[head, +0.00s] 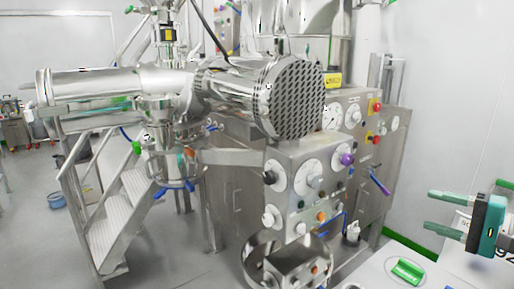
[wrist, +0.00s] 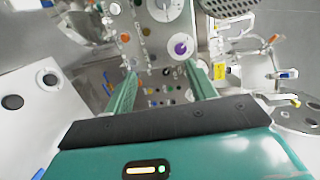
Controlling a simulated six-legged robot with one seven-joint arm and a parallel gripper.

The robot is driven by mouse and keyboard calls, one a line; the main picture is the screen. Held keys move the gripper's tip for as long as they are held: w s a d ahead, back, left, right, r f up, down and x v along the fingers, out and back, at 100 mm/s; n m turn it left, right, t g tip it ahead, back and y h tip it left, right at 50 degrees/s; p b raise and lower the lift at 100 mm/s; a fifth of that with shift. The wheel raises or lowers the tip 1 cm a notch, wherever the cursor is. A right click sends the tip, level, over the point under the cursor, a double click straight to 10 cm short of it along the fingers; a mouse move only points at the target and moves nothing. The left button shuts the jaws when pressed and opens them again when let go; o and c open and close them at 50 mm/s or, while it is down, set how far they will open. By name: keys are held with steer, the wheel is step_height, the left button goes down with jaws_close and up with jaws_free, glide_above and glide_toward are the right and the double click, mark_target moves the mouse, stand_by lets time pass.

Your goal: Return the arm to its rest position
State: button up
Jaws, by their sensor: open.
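My gripper (head: 430,210) is at the right edge of the head view, with its teal body to the right and its two green fingers pointing left. The fingers are apart, with nothing between them. In the wrist view the gripper (wrist: 160,70) also shows open and empty, with its fingers pointing at a machine's control panel that lies beyond them. The rest of my arm is mostly out of the head view.
A steel machine with a perforated round drum end (head: 291,97) fills the middle. Below it is a control box (head: 310,180) with dials and knobs. The grey floor (head: 35,250) is open at the lower left.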

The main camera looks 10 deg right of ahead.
steer(key=s+a+f+n+g+h, duration=0.2)
steer(key=s+a+f+n+h, duration=0.1)
steer(key=a, duration=0.6)
steer(key=s+a+f+n+g+h, duration=0.3)
steer(key=a+f, duration=0.3)
steer(key=a, duration=0.2)
steer(key=s+a+f+n+g+h, duration=0.2)
steer(key=s+a+f+n+h, duration=0.1)
steer(key=a, duration=0.6)
steer(key=shift+s+a+f+n+g+h, duration=0.4)
steer(key=shift+s+f+n, duration=0.35)
steer(key=shift+s+n, duration=0.3)
